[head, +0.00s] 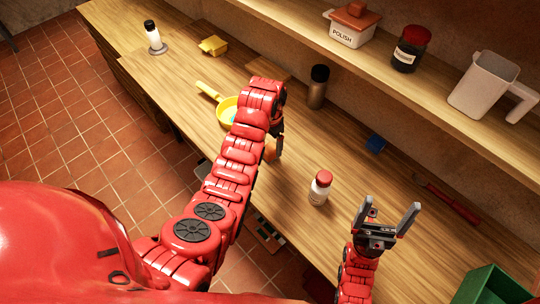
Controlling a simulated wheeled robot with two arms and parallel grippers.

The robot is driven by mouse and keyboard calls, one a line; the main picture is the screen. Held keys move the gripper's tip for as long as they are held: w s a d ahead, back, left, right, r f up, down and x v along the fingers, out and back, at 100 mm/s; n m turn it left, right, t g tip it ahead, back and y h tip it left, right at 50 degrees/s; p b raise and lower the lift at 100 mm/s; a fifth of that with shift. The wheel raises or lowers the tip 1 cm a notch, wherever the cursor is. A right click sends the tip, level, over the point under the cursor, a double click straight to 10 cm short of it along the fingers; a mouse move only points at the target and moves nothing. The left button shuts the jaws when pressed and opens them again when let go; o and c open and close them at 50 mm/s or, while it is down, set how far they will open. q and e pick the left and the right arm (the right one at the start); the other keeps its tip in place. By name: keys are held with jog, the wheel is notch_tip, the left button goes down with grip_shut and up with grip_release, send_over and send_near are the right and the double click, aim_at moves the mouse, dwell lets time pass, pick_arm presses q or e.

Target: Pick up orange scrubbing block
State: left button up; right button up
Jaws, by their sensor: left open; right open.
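An orange block (270,151) shows in small part on the wooden counter. My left arm and gripper hide most of it. My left gripper (278,147) points down at the block, right beside or over it; its jaws are open, and I cannot tell whether they straddle the block or touch it. My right gripper (388,218) is at the lower right, open and empty, its two fingers spread upward in the picture, well away from the block.
A yellow pan (227,112) lies left of my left gripper. A white bottle with a red cap (320,188) stands between my grippers, and a dark jar (317,88) stands behind. A blue block (376,143) and green box (489,284) are right. The shelf (440,105) overhangs the back.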

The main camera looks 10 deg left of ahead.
aim_at(270, 147)
pick_arm(q)
jog(key=shift+a+f+p, duration=0.1)
jog(key=shift+f+p, duration=0.3)
jog(key=shift+p, duration=0.15)
jog(key=shift+w+f+p, duration=0.2)
jog(key=shift+f+p, duration=0.4)
jog(key=shift+f, duration=0.25)
jog(key=shift+w+f+p, duration=0.1)
jog(key=shift+f+p, duration=0.2)
jog(key=shift+f, duration=1.05)
grip_shut()
